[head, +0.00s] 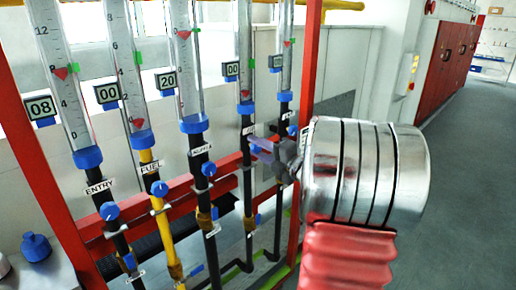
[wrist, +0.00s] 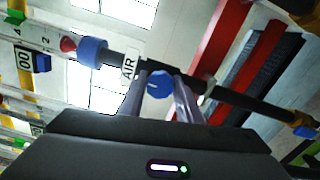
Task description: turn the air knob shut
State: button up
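The air knob (wrist: 160,84) is a round blue knob on a black pipe, beside a white label (wrist: 129,67) reading AIR. My gripper (wrist: 161,80) has one grey finger on each side of the knob in the wrist view, and both fingertips appear to touch it. In the head view my gripper (head: 268,153) reaches in from the right at the fourth pipe and hides the knob there. The air tube's red float (wrist: 68,44) sits low, close above its blue collar (wrist: 92,52). A display (wrist: 25,57) beside the tube reads 00.
Other tubes with blue knobs stand left, labelled ENTRY (head: 100,187) and FUEL (head: 154,167). A fifth tube (head: 287,45) stands just right of the air tube. A red post (head: 308,70) rises close by my gripper. Open floor (head: 465,150) lies at the right.

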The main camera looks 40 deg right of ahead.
jog(key=o, duration=0.5)
jog(key=shift+d+f, duration=0.1)
jog(key=shift+c, duration=0.2)
jog(key=shift+s, duration=0.15)
jog(key=s, duration=1.3)
jog(key=shift+s+d, duration=0.15)
jog(key=shift+s, duration=0.15)
